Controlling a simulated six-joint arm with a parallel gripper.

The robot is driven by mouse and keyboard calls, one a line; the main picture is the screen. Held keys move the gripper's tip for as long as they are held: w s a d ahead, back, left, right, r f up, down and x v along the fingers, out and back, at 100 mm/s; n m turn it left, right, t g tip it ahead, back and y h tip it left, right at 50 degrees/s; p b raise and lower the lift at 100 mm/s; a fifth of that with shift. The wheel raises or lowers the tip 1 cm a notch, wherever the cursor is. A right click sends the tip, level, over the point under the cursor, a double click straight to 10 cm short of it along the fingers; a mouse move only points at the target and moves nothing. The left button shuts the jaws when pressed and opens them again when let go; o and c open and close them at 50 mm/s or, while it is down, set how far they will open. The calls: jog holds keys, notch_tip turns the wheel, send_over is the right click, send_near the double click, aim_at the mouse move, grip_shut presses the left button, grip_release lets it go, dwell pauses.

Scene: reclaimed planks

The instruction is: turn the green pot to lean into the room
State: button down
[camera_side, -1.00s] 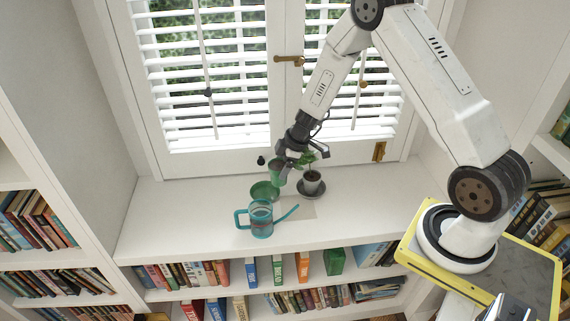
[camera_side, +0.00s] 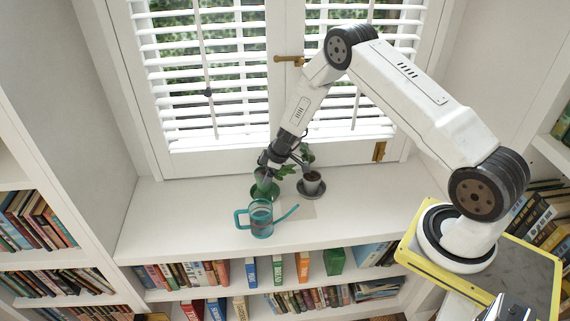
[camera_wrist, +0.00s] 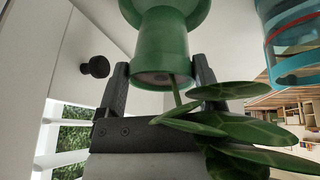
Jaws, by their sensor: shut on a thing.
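The green pot (camera_side: 262,176) is at its green saucer (camera_side: 265,194) on the white window ledge. My gripper (camera_side: 269,162) is shut on the pot near its rim. In the wrist view, the gripper's fingers (camera_wrist: 158,68) flank the pot (camera_wrist: 160,38), with the saucer (camera_wrist: 165,6) beyond its base. The pot looks upright and in the saucer, but I cannot tell whether it bears on it. Its plant's leaves (camera_side: 286,171) lean to the right in the side view, along the ledge; they also show at lower right in the wrist view (camera_wrist: 235,130).
A teal watering can (camera_side: 260,220) stands just in front of the saucer, spout to the right. A grey pot (camera_side: 312,183) with a plant stands close on the right. A black knob (camera_wrist: 95,67) shows in the wrist view. The ledge is clear at left and far right.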

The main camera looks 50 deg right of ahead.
jog(key=shift+f, duration=0.1)
jog(key=shift+f, duration=1.3)
grip_release()
jog(key=shift+f, duration=0.1)
jog(key=shift+r, duration=0.2)
jog(key=v, duration=0.7)
jog(key=shift+s+r, duration=0.15)
jog(key=shift+r, duration=0.05)
